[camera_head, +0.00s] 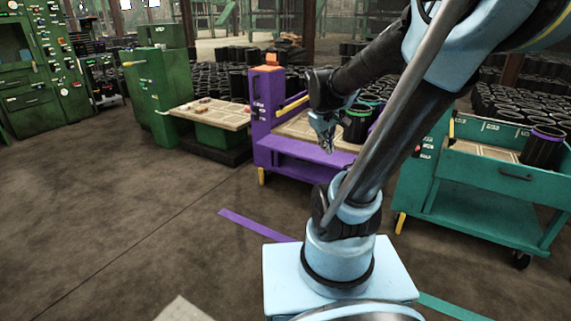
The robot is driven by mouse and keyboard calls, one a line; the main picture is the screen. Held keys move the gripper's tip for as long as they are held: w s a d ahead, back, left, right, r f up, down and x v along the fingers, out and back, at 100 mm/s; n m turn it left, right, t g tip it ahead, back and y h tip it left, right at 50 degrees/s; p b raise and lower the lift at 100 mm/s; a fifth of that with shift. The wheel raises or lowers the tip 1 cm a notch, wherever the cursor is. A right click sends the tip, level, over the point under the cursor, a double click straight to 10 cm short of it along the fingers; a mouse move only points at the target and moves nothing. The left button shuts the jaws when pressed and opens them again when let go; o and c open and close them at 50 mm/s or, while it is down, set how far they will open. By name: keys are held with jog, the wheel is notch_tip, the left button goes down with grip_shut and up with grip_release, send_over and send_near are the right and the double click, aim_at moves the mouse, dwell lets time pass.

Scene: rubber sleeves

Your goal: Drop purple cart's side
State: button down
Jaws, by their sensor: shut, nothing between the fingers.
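The purple cart (262,115) stands in the middle distance, left of my arm. Its wooden tray floor (297,126) shows up to the near edge, with no raised wall visible there. A purple panel (300,151) lies below that edge; whether it is the lowered side or part of the frame I cannot tell. A yellow bar (293,105) runs along the tray. My gripper (326,146) is shut and empty, at the near edge of the tray. Dark sleeves (356,125), one with a green rim, are on the cart behind it. My arm hides the cart's right part.
A teal cart (480,190) with its near side up stands at right, holding a purple-rimmed sleeve (543,147). A green machine (150,90) and low table (212,113) stand at left. A purple floor strip (257,225) lies in front. The floor at left is clear.

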jog(key=w+n+t+h, duration=0.2)
jog(key=w+n, duration=0.4)
jog(key=w, duration=1.4)
jog(key=w+a+f+n+t+h, duration=0.1)
jog(key=w+a+f+n, duration=0.2)
jog(key=w, duration=0.6)
jog(key=w+a+f+n+t+h, duration=0.1)
jog(key=w+f+n, duration=0.1)
jog(key=w+f, duration=0.5)
jog(key=w+a+f+n+t+h, duration=0.1)
jog(key=w+a+f+n, duration=0.2)
jog(key=w+f, duration=0.4)
jog(key=w+a+f+n+t+h, duration=0.1)
jog(key=w+a+f+n, duration=0.1)
jog(key=w+f+n, duration=0.3)
jog(key=w+a+f+n+t, duration=0.1)
jog(key=w+a+f+n, duration=0.1)
jog(key=f, duration=0.7)
jog(key=w+a+f+n+t, duration=0.1)
jog(key=a+f+n+t, duration=0.15)
jog(key=f, duration=0.65)
jog(key=r+x, duration=0.2)
jog(key=x, duration=0.6)
jog(key=shift+w+d+r+g, duration=0.35)
jog(key=shift+w+r+g, duration=0.1)
jog(key=shift+w, duration=0.1)
